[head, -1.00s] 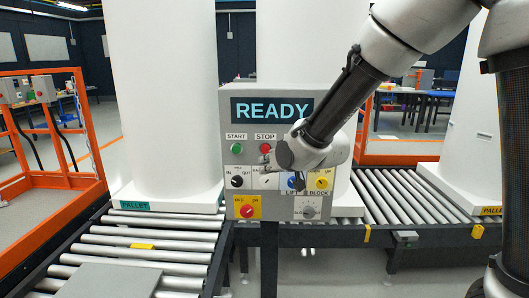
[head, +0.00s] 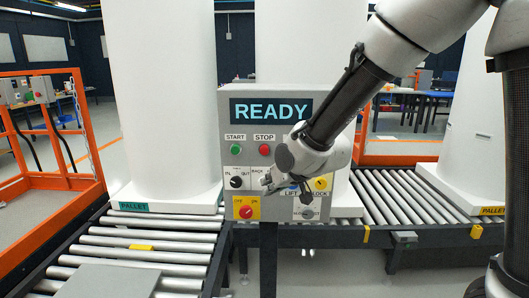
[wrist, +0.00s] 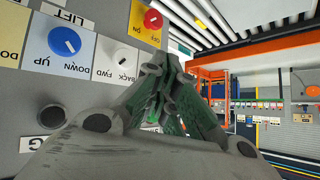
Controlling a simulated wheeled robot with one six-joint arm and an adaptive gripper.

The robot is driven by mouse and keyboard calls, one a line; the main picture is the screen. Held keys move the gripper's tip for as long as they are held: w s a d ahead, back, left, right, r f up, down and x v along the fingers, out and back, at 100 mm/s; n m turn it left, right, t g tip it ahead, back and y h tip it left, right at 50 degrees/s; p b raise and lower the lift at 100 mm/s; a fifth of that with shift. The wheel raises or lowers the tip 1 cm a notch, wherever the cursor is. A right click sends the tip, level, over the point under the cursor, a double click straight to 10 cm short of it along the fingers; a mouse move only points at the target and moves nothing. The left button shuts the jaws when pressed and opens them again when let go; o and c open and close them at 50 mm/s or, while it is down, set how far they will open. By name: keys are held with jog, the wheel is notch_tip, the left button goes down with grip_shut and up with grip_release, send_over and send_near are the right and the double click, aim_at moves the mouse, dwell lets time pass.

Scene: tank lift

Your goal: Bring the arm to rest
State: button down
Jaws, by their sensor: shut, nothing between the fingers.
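My arm reaches from the upper right in the head view to the grey control panel (head: 270,108). My gripper (head: 267,185) is shut and empty, in front of the panel's lower middle. In the wrist view the closed fingers (wrist: 160,68) lie beside the white BACK/FWD knob (wrist: 123,58), and I cannot tell whether they touch it. The blue UP/DOWN knob (wrist: 64,40) and the red OFF/ON knob (wrist: 152,18) are close by. The panel display (head: 271,111) reads READY. My gripper and wrist partly hide the panel's middle row in the head view.
Roller conveyors (head: 150,247) run to the left and right of the panel. Tall white tanks stand behind it, one on a base marked PALLET (head: 134,207). An orange frame (head: 92,135) stands at left. The space before the panel is mostly open.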

jog(key=s+d+f+g+h, duration=0.2)
jog(key=s+d+g+h, duration=0.15)
jog(key=s+d, duration=0.65)
jog(key=s+d+r+m+h, duration=0.1)
jog(key=s+d+r, duration=0.2)
jog(key=s+d, duration=0.2)
jog(key=s+d+r+m, duration=0.2)
jog(key=s+d+r, duration=0.2)
jog(key=d, duration=0.7)
jog(key=s+d+r+m+h, duration=0.1)
jog(key=s+d+r, duration=0.3)
jog(key=d, duration=0.5)
jog(key=shift+s+r+m+h, duration=0.2)
jog(key=shift+s+m+h, duration=0.25)
jog(key=shift+s, duration=0.6)
jog(key=shift+d, duration=0.1)
